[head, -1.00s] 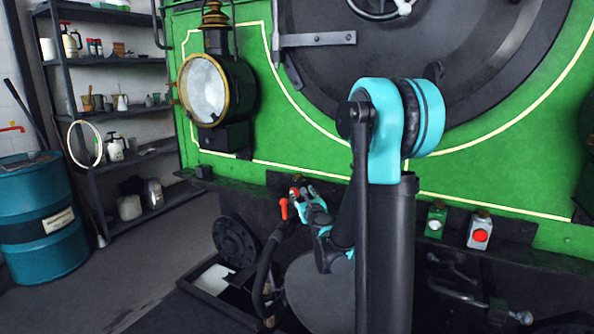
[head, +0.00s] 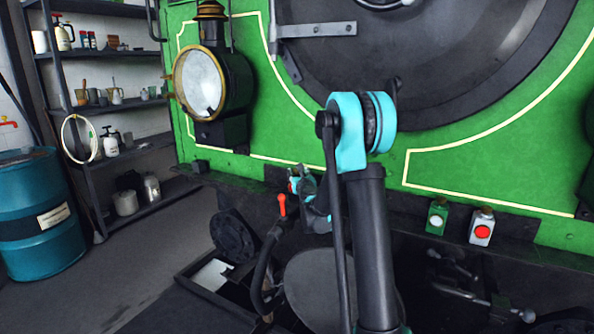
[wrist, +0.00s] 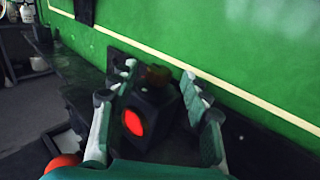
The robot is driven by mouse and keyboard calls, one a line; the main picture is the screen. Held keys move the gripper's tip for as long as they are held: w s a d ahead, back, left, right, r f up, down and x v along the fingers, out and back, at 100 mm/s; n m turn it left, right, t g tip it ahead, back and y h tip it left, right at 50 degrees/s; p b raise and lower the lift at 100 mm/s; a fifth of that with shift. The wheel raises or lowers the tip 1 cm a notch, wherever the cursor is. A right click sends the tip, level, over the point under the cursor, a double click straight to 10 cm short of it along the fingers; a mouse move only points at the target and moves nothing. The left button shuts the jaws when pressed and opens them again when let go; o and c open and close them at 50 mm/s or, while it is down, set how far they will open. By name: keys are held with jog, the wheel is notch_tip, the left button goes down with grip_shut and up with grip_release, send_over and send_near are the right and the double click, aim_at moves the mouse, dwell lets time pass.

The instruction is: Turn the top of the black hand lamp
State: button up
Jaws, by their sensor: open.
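The black hand lamp (wrist: 143,112) stands on the dark ledge in the wrist view, with a red lens on its face and a brownish top (wrist: 158,75). My gripper (wrist: 162,82) is open, with one finger on each side of the lamp. I cannot tell whether either finger touches it. In the head view my gripper (head: 303,180) is at the ledge, left of my arm's column, and it hides most of the black lamp.
A green lamp (head: 437,216) and a white lamp with a red lens (head: 480,226) stand farther right on the ledge. A red-handled lever (head: 282,206) rises just left of my gripper. The green engine front (head: 290,125) is close behind.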

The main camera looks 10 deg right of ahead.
jog(key=shift+w, duration=1.8)
jog(key=shift+c, duration=0.4)
grip_shut()
